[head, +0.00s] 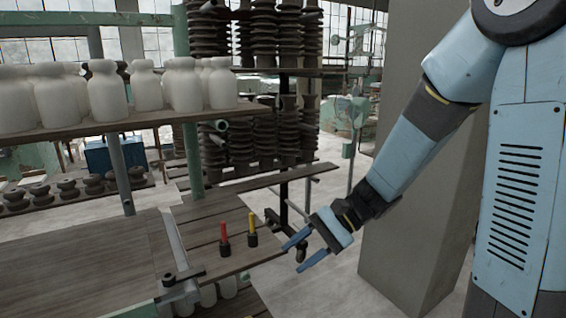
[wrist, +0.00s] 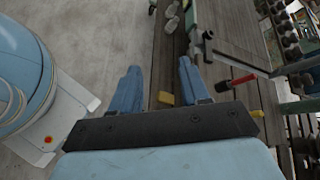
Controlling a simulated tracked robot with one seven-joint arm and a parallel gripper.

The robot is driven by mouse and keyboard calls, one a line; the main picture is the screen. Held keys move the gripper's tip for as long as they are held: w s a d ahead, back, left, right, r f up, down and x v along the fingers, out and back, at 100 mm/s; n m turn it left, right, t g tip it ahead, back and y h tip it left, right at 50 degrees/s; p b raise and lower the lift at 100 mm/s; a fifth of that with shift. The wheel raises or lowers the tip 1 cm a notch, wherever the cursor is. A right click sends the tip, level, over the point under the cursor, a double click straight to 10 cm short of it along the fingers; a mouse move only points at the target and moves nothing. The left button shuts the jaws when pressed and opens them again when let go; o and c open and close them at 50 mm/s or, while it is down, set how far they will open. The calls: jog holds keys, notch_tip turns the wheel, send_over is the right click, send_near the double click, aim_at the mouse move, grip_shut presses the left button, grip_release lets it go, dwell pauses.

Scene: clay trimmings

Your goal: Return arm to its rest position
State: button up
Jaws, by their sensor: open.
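My gripper (head: 305,249) hangs at the end of my lowered arm, just off the right end of the wooden bench in the head view. Its two blue fingers are apart, with nothing held between them. In the wrist view my gripper (wrist: 160,85) is also open and empty, pointing down past the bench edge (wrist: 172,50) toward the floor.
A red-handled tool (head: 224,238) and a yellow-handled tool (head: 252,230) stand on the wooden bench (head: 200,216). A metal clamp bar (head: 178,255) crosses it. White bottle-shaped pieces (head: 108,92) fill a shelf. A grey pillar (head: 410,180) stands behind my arm.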

jog(key=s+d+r+n+t+h, duration=0.3)
jog(key=s+d+r+t+h, duration=0.1)
jog(key=d, duration=0.6)
jog(key=s+d+r+n+t+h, duration=0.3)
jog(key=s+d+r+t+h, duration=0.1)
jog(key=d+r+h, duration=0.3)
notch_tip(320, 180, up, 3)
jog(key=d+t, duration=0.1)
jog(key=d, duration=0.1)
jog(key=shift+d+f, duration=0.2)
jog(key=shift+d, duration=0.15)
